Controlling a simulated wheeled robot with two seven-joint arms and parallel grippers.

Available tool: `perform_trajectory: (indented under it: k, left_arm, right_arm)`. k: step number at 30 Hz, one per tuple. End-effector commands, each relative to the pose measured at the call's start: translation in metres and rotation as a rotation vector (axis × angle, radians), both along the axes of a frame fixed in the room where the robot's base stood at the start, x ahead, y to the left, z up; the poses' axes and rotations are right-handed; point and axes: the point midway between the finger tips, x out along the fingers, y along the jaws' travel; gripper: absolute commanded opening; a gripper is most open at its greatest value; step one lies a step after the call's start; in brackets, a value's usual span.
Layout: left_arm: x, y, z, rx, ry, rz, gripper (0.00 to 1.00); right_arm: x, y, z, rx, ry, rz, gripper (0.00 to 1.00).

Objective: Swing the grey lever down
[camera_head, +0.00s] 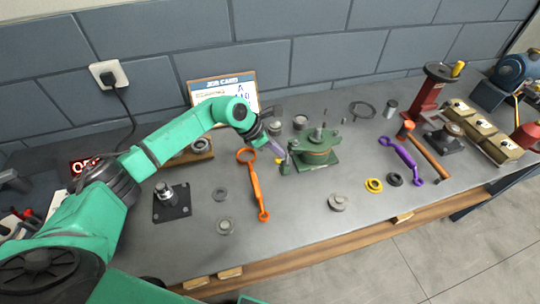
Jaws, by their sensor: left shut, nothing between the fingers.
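The green casing (316,158) stands on the grey workbench near the middle, with a flat green top and a small upright grey post on it. My left gripper (281,156) reaches in from the left and is shut, with its tips close to the casing's left side. I cannot tell whether the tips touch it. My right gripper is not in view.
An orange wrench (256,186) lies left of the casing. A purple wrench (405,160), a hammer (428,155) and a yellow ring (374,185) lie to the right. A black plate with a post (171,205) stands left. The bench front is mostly clear.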

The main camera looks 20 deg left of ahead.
Motion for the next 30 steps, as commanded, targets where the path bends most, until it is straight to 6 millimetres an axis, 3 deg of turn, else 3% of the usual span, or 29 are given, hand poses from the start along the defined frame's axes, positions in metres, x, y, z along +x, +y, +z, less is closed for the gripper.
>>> perform_trajectory:
  k: [9, 30]
  left_arm:
    - [0.010, -0.016, 0.002, 0.192, 0.119, 0.001, 0.00]
    - [0.014, -0.023, 0.002, 0.187, 0.120, 0.002, 0.00]
  right_arm:
    - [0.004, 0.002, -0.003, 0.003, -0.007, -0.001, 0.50]
    - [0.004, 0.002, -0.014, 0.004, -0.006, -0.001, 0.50]
